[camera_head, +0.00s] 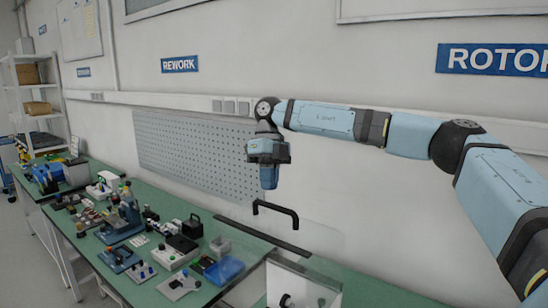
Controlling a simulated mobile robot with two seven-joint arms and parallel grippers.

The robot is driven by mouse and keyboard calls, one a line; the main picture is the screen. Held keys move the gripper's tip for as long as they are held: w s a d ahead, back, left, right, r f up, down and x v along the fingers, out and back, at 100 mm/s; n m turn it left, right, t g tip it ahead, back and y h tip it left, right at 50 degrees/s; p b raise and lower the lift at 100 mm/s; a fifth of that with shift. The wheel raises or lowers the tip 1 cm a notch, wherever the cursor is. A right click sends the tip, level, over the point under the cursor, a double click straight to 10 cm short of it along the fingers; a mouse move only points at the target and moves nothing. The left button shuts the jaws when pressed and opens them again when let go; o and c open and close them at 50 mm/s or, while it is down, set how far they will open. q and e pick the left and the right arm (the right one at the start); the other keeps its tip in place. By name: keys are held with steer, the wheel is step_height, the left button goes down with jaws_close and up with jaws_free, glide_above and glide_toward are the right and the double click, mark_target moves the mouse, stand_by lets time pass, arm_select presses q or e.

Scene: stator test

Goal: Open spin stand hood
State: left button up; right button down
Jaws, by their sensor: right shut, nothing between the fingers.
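The spin stand hood (315,238) is a clear, see-through cover at the lower middle, with a black bar handle (276,208) on it. Its edges are faint, so I cannot tell whether it is shut or partly raised. A white part with a dark round piece (290,299) shows below it, cut off by the bottom edge. My right gripper (269,187) points down just above the handle's left end. It looks apart from the handle, shut and empty. My left gripper is not in view.
A green bench (145,290) on the left carries several tools, fixtures and a blue bin (224,270). A grey pegboard (190,150) is on the wall behind. A shelf rack (35,105) stands at the far left. The air left of my gripper is clear.

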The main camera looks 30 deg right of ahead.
mark_target(239, 228)
steer(key=shift+a+f, duration=0.65)
steer(key=shift+a, duration=0.25)
steer(key=shift+f, duration=0.1)
steer(key=shift+s+a+f, duration=0.1)
steer(key=shift+a+f, duration=0.05)
steer(key=shift+a, duration=0.1)
steer(key=s+a+f+b, duration=0.1)
steer(key=a, duration=0.1)
steer(key=s+a+f, duration=0.1)
steer(key=a+f, duration=0.1)
steer(key=a, duration=0.1)
steer(key=s+a+f+b, duration=0.1)
steer(key=a, duration=0.1)
steer(key=shift+a+f+b, duration=0.15)
steer(key=shift+f+b, duration=0.1)
steer(key=shift+b, duration=0.1)
steer(key=shift+r, duration=0.1)
